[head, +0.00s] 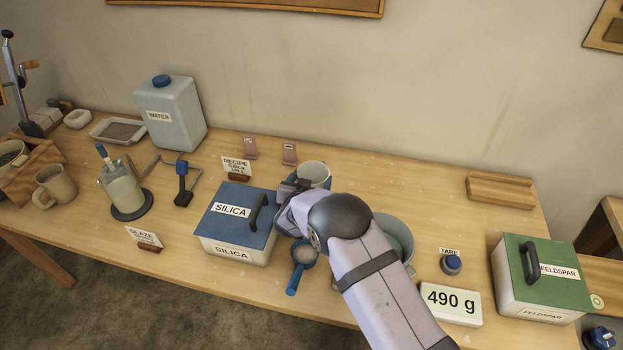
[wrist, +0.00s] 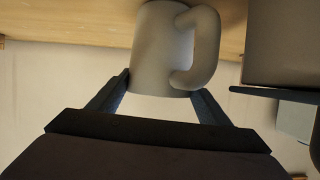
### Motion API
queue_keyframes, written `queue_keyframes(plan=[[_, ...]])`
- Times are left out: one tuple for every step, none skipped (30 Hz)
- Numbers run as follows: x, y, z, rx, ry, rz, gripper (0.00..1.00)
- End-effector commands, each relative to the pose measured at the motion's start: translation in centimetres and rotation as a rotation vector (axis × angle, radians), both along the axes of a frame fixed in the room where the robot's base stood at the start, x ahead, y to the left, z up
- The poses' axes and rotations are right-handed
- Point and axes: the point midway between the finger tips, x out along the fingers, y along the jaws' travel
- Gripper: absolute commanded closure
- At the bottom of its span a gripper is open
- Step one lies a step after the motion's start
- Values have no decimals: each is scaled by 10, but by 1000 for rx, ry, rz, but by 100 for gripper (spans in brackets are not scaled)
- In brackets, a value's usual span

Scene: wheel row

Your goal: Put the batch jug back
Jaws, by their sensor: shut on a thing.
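The batch jug (head: 314,172) is a pale grey, handled vessel behind the silica box, partly hidden by my gripper. My gripper (head: 294,187) is shut on it. In the wrist view, the jug (wrist: 158,50) sits between both fingers of my gripper (wrist: 164,92), with its handle to the right and one end cut off by the frame. I cannot tell whether the jug touches the table.
The silica box (head: 240,215) with a blue lid stands left of my gripper. A blue scoop (head: 303,255) lies in front. A grey-blue bucket (head: 398,236) is half hidden by my arm, near the 490 g display (head: 450,301). Bare table lies right of the jug.

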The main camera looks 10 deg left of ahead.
Motion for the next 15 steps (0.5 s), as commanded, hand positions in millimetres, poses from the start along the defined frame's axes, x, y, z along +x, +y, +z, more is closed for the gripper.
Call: queue_keyframes(plan=[[0, 0, -2, 0, 0, 0, 80], [0, 0, -3, 0, 0, 0, 80], [0, 0, -4, 0, 0, 0, 80], [0, 0, -5, 0, 0, 0, 80], [0, 0, -4, 0, 0, 0, 22], [0, 0, -3, 0, 0, 0, 12], [0, 0, -3, 0, 0, 0, 10], [0, 0, -3, 0, 1, 0, 10], [0, 0, -3, 0, 1, 0, 10], [0, 0, -3, 0, 1, 0, 10], [0, 0, -3, 0, 1, 0, 10], [0, 0, -3, 0, 1, 0, 10], [0, 0, -3, 0, 1, 0, 10], [0, 0, -3, 0, 1, 0, 10], [0, 0, -3, 0, 1, 0, 10]])
